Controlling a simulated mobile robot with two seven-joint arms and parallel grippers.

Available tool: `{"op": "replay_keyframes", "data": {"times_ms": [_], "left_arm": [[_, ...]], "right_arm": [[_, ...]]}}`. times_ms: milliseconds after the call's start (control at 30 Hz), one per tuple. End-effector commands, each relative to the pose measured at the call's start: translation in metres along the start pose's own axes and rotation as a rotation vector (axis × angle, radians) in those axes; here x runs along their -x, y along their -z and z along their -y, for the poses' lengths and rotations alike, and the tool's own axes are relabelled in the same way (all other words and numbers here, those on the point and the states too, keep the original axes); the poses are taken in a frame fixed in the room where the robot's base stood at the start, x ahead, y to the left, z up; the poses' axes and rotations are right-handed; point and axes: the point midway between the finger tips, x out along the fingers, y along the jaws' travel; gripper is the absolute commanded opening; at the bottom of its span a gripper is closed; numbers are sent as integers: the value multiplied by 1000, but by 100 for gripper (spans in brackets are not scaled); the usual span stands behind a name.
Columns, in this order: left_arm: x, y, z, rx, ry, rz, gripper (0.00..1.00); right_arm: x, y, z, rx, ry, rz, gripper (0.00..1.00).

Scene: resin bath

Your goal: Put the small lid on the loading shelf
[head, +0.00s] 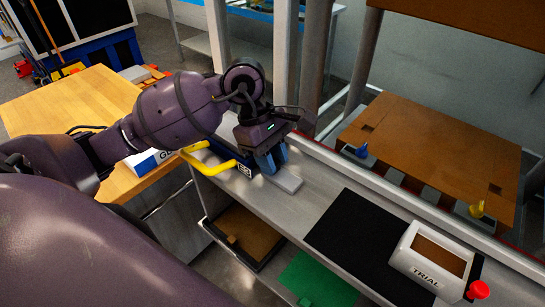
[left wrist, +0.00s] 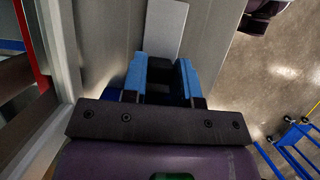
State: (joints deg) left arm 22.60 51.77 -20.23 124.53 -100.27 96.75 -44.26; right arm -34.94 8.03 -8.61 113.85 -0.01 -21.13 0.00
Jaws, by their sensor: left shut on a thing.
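The small lid (head: 287,181) seems to be the flat light-grey plate by my left fingertips, low over the grey metal shelf. In the left wrist view the plate (left wrist: 165,28) reaches out beyond the fingers. My left gripper (head: 270,161) has blue finger pads and points down at the shelf. Its fingers (left wrist: 161,76) are shut on a dark part between the pads, seemingly the lid's grip. I cannot tell whether the plate touches the shelf. The grey shelf (head: 340,182) runs across the middle; I take it as the loading shelf. My right gripper is not in view.
A yellow handle (head: 211,166) with a dark tag is left of the gripper. A black mat (head: 345,238) and a white TRIAL box (head: 432,262) with a red knob lie to the right. A brown panel (head: 440,145) is behind the rail. The shelf between gripper and mat is clear.

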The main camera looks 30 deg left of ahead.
Motion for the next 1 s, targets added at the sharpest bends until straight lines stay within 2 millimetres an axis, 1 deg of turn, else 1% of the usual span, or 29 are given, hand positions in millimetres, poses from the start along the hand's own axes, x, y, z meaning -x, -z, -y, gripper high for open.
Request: {"op": "replay_keyframes", "data": {"times_ms": [233,267,400,667,800,867,1000], "left_arm": [[-3,2,0,0,0,-1,4],[-3,1,0,0,1,-1,32],[-2,1,0,0,0,0,53],[-2,1,0,0,0,0,53],[2,-1,0,0,-1,1,53],[9,0,-1,-1,-3,-2,53],[33,1,-1,-1,-4,-4,53]], "right_arm": [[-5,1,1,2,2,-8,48],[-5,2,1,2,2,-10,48],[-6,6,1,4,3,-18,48],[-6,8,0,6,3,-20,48],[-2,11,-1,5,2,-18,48],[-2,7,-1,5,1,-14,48],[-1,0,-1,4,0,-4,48]]}}
